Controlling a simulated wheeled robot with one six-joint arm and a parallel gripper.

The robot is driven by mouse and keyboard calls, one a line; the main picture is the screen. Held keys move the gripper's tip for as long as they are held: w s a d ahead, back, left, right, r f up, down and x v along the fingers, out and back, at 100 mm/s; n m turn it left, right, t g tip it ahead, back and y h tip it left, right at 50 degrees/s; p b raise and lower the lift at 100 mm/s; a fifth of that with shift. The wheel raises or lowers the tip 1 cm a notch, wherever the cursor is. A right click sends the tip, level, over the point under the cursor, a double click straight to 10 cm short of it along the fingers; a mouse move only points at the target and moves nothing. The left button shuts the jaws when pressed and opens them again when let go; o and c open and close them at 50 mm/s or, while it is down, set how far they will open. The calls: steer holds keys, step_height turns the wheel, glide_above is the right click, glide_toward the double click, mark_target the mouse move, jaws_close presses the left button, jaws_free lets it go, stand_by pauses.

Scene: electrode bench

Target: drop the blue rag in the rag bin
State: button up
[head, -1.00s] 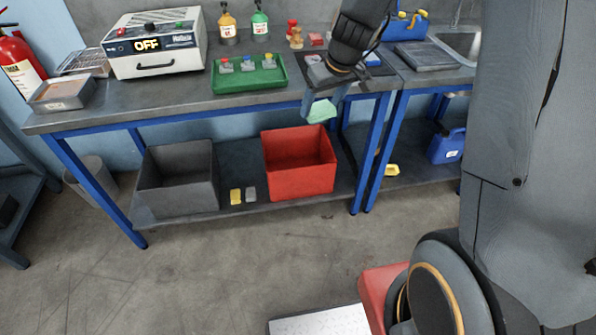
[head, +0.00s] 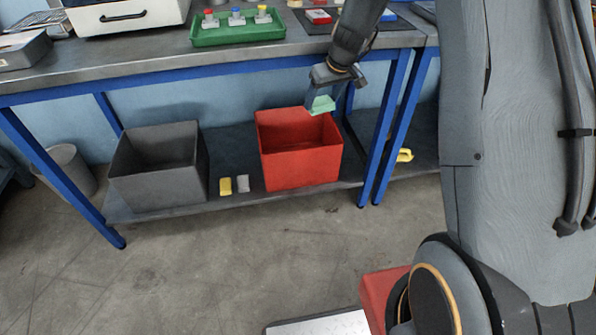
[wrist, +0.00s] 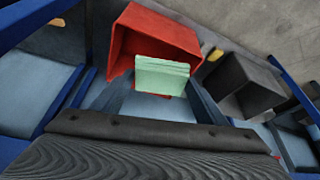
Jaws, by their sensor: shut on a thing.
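My gripper (head: 322,104) is shut on a pale green folded cloth (wrist: 162,76). The cloth looks green, not blue, and no blue rag shows. In the head view, the gripper is below the bench top, at the right part of the red bin's opening. The red bin (head: 302,165) stands open on the lower shelf. In the wrist view, the cloth overlaps the red bin (wrist: 128,38). I cannot tell how high above the rim it is. A dark grey open bin (head: 160,185) stands to the left. No label shows which is the rag bin.
Yellow and grey small blocks (head: 226,186) lie on the shelf between the bins. The bench top (head: 150,68) with its blue frame overhangs the shelf, and a blue leg (head: 392,125) stands right of the red bin. A green tray (head: 237,34) is on top.

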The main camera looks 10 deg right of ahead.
steer(key=w+a+f+n+y+b, duration=0.1)
steer(key=w+f+n+b, duration=0.1)
steer(key=w+f+b, duration=0.75)
steer(key=w+a+f+n+g+b, duration=0.15)
steer(key=w+f+b, duration=0.35)
steer(key=f+b, duration=0.9)
steer(key=w+a+f+n+y+b, duration=0.1)
steer(key=w+f+n+b, duration=0.1)
steer(key=w+f+b, duration=0.95)
steer(key=shift+n, duration=0.25)
steer(key=s+f+b, duration=0.1)
steer(key=f, duration=0.3)
steer(key=s+f+b, duration=0.1)
steer(key=f, duration=0.3)
steer(key=s+f+b, duration=0.1)
steer(key=f, duration=0.3)
steer(key=shift+s+a, duration=0.1)
steer(key=shift+s, duration=0.15)
steer(key=shift+f, duration=0.1)
steer(key=shift+f, duration=0.15)
steer(key=o, duration=1)
steer(key=p+v, duration=0.5)
steer(key=v, duration=0.7)
steer(key=shift+a+r, duration=0.15)
steer(key=shift+r, duration=0.1)
